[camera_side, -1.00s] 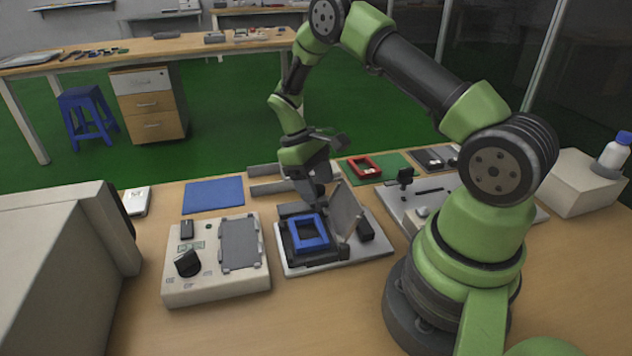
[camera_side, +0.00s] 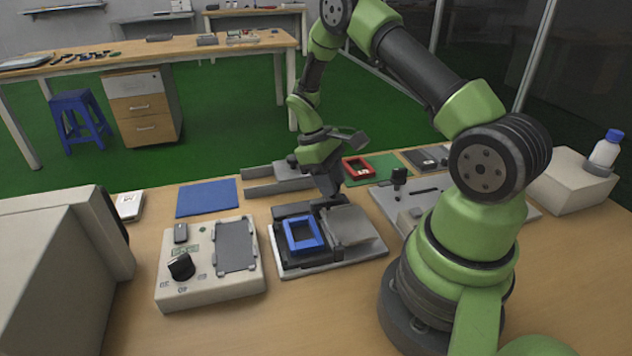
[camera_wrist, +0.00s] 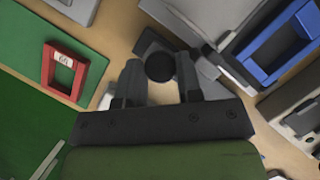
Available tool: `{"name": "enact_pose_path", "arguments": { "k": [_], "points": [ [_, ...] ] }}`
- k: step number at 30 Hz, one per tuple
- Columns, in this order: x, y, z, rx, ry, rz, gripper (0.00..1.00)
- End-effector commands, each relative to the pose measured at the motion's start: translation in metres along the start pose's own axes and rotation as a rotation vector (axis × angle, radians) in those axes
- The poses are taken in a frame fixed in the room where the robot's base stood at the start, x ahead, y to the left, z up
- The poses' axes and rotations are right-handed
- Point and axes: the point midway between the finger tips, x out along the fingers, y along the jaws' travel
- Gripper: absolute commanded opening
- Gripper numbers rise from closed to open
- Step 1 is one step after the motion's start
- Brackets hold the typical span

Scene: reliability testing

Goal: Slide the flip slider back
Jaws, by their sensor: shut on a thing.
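The flip fixture is a pale base plate (camera_side: 345,258) in the side view, with a dark nest that holds a blue frame (camera_side: 303,234). Its grey flap (camera_side: 349,225) lies about flat to the right of the frame. My gripper (camera_side: 328,192) points down at the back edge of the fixture. In the wrist view my gripper (camera_wrist: 158,78) has its fingers on either side of a round black knob (camera_wrist: 160,67) and is shut on it. The blue frame also shows there (camera_wrist: 281,50). In the side view the knob is hidden by my gripper.
A beige box with a black dial (camera_side: 182,267) stands left of the fixture. A blue mat (camera_side: 208,198) lies behind it. A red frame (camera_side: 358,167) on a green mat and a grey slotted plate (camera_side: 422,194) lie behind and right.

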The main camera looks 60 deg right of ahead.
Motion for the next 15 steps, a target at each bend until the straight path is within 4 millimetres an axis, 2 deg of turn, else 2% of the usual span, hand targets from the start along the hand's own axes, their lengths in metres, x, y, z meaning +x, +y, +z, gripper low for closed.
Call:
{"name": "enact_pose_path", "arguments": {
  "k": [8,9,12,15],
  "points": [
    [0.0049,0.0037,0.0047,-0.005,-0.014,0.003,0.0],
    [0.0049,0.0035,0.0047,-0.005,-0.015,0.002,0.4],
    [0.0043,0.0032,0.0042,-0.005,-0.013,0.003,0.58],
    [0.0035,0.0026,0.0036,-0.004,-0.011,0.002,0.58]
  ]
}}
